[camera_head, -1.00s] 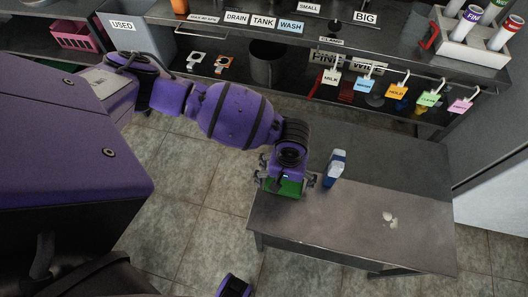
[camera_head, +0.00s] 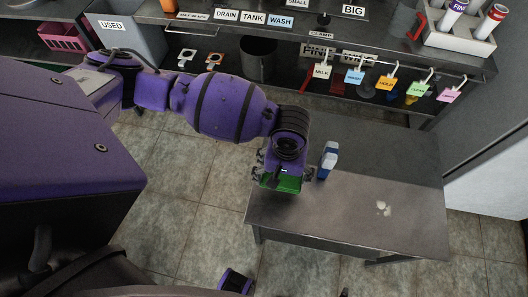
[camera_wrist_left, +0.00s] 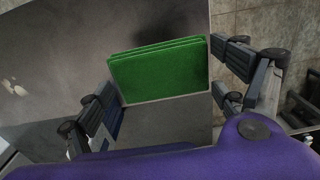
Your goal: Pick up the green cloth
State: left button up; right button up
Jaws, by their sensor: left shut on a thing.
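The green cloth (camera_head: 285,183) is folded into a thick pad at the left end of the grey table. My left gripper (camera_head: 284,177) is over it, pointing down, with a finger on either side. In the left wrist view the cloth (camera_wrist_left: 160,70) spans between the finger pairs of the gripper (camera_wrist_left: 165,85), which is shut on it. A dark shadow lies on the table beyond the cloth. I cannot tell for sure how far the cloth is off the table.
A blue and white bottle (camera_head: 328,160) stands just right of the gripper on the grey table (camera_head: 340,215). A pale spill (camera_head: 383,208) lies further right. Behind is a steel bench with coloured hanging tags (camera_head: 386,83) and a grey bin (camera_head: 140,38) marked USED.

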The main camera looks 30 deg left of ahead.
pick_arm(q)
jog(key=s+d+r, duration=0.1)
jog(key=s+r, duration=0.1)
jog(key=s+d+r, duration=0.1)
jog(key=r, duration=0.1)
jog(key=shift+s+d+p, duration=0.2)
jog(key=shift+d+p, duration=0.1)
jog(key=shift+c, duration=0.2)
jog(key=shift+s+d+r, duration=0.45)
jog(key=shift+s+d, duration=0.15)
jog(key=shift+s, duration=0.25)
jog(key=c, duration=1.4)
jog(key=s, duration=0.1)
jog(key=s+d+r, duration=0.1)
jog(key=s+d, duration=0.1)
jog(key=shift+s+r+p, duration=0.1)
jog(key=shift+r+p, duration=0.2)
jog(key=shift+p, duration=0.1)
grip_shut()
jog(key=shift+s+d+r, duration=0.15)
jog(key=shift+s+d, duration=0.1)
jog(key=shift+s, duration=0.15)
jog(key=o, duration=2)
grip_release()
jog(key=shift+c, duration=0.2)
